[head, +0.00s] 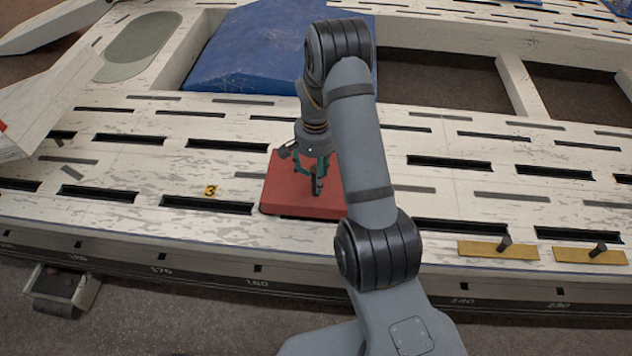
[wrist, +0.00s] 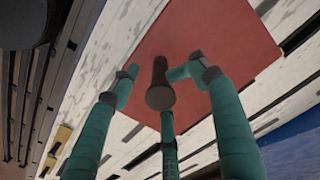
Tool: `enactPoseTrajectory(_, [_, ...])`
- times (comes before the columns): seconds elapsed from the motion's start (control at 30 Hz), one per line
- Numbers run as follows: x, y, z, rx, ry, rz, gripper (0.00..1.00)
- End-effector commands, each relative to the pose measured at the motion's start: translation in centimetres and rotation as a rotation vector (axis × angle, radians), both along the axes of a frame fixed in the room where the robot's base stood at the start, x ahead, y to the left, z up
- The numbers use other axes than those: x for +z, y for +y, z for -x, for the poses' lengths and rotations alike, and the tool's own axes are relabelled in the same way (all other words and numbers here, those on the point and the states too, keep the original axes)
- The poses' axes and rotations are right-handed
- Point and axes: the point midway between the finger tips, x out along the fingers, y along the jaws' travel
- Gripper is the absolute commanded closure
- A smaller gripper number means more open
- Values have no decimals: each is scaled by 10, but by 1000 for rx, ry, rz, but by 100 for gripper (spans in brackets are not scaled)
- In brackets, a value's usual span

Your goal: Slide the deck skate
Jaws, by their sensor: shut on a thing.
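The deck skate is a flat red plate (head: 285,192) lying on the pale slotted deck (head: 430,150), and it also shows in the wrist view (wrist: 228,40). A dark upright post (wrist: 159,90) rises from the plate. My gripper (head: 313,184) is down over the plate, its teal fingers closed around the post; the wrist view shows the fingers (wrist: 160,80) on several sides of it. In the head view my fingers and arm hide most of the post and the plate's right part.
A yellow tag marked 3 (head: 210,190) sits left of the skate. Two yellow plates with pegs (head: 497,251) (head: 590,256) are at the right front edge. A blue panel (head: 250,60) lies behind. Dark slots and open gaps cut the deck.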

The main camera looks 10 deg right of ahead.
Motion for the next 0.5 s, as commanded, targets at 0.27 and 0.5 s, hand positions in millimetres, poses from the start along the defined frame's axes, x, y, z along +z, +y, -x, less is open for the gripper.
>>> enactPoseTrajectory(0.27, [25, -2, 1, -3, 3, 1, 61])
enactPoseTrajectory(0.5, [43, 0, 0, 0, -1, 0, 61])
